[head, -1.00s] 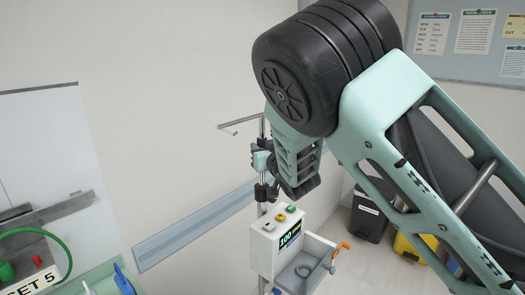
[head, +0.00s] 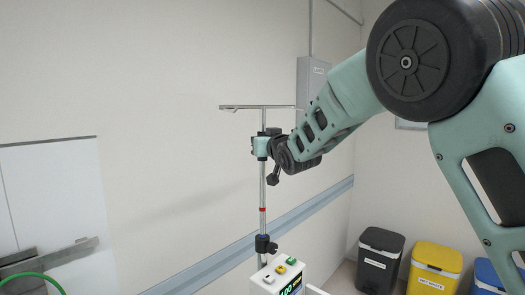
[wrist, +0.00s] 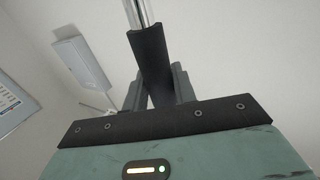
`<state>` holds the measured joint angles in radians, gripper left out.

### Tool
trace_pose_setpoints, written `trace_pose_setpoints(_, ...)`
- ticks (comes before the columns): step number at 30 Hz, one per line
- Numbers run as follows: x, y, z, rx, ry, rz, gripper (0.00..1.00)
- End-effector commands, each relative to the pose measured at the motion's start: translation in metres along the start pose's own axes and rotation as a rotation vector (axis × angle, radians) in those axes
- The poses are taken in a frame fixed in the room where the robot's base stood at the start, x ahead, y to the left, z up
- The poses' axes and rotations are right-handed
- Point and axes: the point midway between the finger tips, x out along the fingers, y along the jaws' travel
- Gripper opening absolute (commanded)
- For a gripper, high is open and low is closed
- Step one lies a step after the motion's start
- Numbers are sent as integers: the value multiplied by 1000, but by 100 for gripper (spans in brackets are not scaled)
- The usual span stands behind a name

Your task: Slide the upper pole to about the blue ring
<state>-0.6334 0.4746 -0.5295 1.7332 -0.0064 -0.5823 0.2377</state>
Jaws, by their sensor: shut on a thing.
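The upper pole (head: 263,188) is thin, shiny and upright, with a hook bar (head: 240,107) across its top. It rises from a black collar (head: 264,245) on the stand. A red ring (head: 262,210) shows on the pole a little above the collar. A small dark bluish band shows at the collar's top; I cannot tell whether it is the blue ring. My gripper (head: 262,147) is shut on the pole below the hook bar, well above the red ring. In the wrist view the shiny pole (wrist: 139,12) runs up from a dark bar at my fingers.
A white pump box (head: 275,278) with coloured knobs is on the stand below the collar. A blue-grey rail (head: 225,260) runs along the wall behind. Black (head: 379,262) and yellow (head: 436,270) bins stand at the right. A grey wall box (head: 312,82) hangs behind my arm.

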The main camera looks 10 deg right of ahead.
Motion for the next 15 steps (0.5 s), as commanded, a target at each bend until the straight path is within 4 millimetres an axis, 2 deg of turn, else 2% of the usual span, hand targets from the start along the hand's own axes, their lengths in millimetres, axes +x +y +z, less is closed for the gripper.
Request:
trace_pose_setpoints(8,0,1,-2,1,3,1,0)
trace_pose_setpoints(9,0,1,-2,1,3,1,35)
trace_pose_setpoints(10,0,1,-2,1,2,1,44)
trace_pose_setpoints(11,0,1,-1,1,2,1,47)
trace_pose_setpoints(15,0,0,0,1,1,1,47)
